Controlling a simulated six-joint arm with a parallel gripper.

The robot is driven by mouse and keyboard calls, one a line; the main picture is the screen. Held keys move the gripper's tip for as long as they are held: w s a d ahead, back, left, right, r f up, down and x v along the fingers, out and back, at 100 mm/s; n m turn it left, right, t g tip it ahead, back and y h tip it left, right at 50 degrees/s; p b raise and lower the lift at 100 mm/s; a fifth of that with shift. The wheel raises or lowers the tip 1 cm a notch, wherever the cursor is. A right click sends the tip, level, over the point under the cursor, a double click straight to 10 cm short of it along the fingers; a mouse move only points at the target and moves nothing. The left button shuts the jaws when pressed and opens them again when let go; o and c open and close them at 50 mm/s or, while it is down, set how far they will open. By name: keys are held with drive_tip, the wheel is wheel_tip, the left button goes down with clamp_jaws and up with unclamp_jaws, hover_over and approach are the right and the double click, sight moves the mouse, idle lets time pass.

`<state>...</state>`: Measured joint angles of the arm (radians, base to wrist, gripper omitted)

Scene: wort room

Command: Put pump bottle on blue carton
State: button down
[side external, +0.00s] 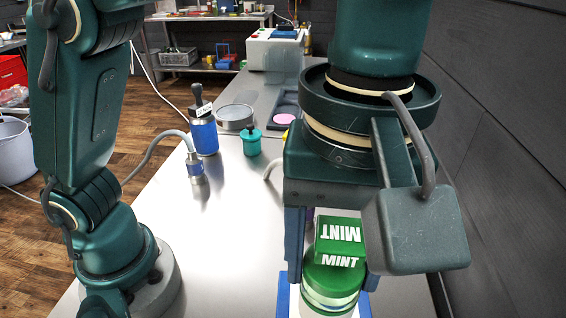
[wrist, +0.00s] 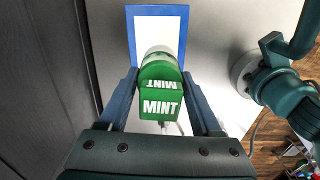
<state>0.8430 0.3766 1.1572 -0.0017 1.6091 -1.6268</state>
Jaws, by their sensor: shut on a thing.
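My gripper (side external: 330,280) is shut around a green block-shaped thing marked MINT (side external: 340,236), which also shows between the fingers in the wrist view (wrist: 161,106). A green, white-banded round body (side external: 332,284) is directly below it; whether the two are one piece I cannot tell. A white square with a blue border (wrist: 131,32) lies beneath, and its blue edge shows in the side view (side external: 283,296). Whether it is the blue carton's top I cannot tell. No pump spout can be made out on the held thing. Its contact with the square is unclear.
A blue cylinder with a black top (side external: 204,137), a metal fitting with a hose (side external: 195,170), a teal jar (side external: 251,143) and a round grey dish (side external: 235,117) stand left of my gripper. A white machine (side external: 275,50) is at the back. A dark wall (side external: 500,130) borders the right side.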

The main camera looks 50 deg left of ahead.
sight(334, 313)
drive_tip(key=shift+s+d+f, duration=0.4)
drive_tip(key=shift+d+f, duration=0.2)
drive_tip(key=shift+d, duration=0.2)
drive_tip(key=shift+f, duration=1.9)
drive_tip(key=shift+f, duration=0.1)
drive_tip(key=shift+c, duration=0.4)
unclamp_jaws()
drive_tip(key=shift+f, duration=0.1)
